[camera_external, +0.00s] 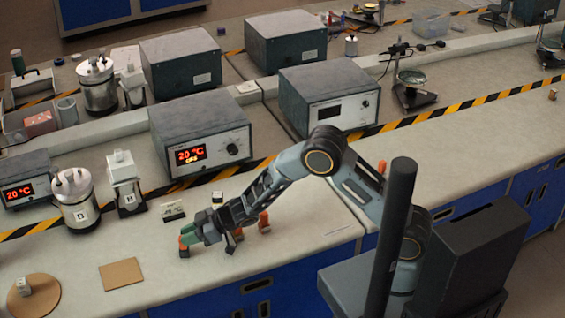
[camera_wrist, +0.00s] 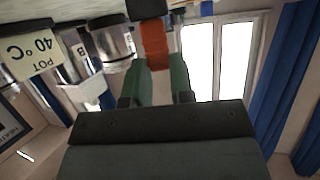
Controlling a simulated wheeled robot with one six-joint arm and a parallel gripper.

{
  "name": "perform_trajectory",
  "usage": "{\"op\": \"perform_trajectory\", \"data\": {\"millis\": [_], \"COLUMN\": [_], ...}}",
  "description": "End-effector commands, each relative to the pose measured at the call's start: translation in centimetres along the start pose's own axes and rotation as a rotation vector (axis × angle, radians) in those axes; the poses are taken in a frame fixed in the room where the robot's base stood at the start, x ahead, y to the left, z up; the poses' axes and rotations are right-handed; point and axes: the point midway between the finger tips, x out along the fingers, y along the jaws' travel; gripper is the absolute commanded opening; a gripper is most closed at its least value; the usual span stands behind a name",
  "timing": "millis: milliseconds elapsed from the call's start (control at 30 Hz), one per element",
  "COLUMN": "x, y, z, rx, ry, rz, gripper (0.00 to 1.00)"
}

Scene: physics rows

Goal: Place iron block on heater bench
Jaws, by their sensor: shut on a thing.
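My gripper (camera_external: 187,243), with green fingertips, is low over the front part of the bench top in the external view. In the wrist view my gripper (camera_wrist: 160,80) is shut on an orange-brown piece (camera_wrist: 154,42), with a dark block (camera_wrist: 146,8) at its far end. I cannot tell for certain whether this is the iron block. In the external view, a little of the orange piece (camera_external: 186,228) shows by the fingertips. A grey unit reading 20 °C (camera_external: 200,138) stands behind; I cannot tell which surface is the heater bench.
Metal pots (camera_external: 76,200) and a white-topped stand (camera_external: 125,180) are behind left. A brown square mat (camera_external: 121,273) and a round board (camera_external: 34,297) lie front left. The bench between mat and gripper is clear.

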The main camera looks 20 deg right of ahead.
Motion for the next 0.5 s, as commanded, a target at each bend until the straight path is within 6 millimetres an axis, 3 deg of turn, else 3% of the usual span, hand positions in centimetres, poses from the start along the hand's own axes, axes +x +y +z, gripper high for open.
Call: {"op": "perform_trajectory", "data": {"millis": [67, 100, 333, 500], "x": [0.16, 0.09, 0.08, 0.08], "y": [0.01, 0.00, 0.00, 0.00], "z": [0.33, 0.23, 0.22, 0.21], "rx": [0.000, 0.000, 0.000, 0.000], "ry": [0.001, 0.000, -0.001, -0.001], "rz": [0.000, 0.000, 0.000, 0.000], "gripper": [0.00, 0.26, 0.48, 0.48]}}
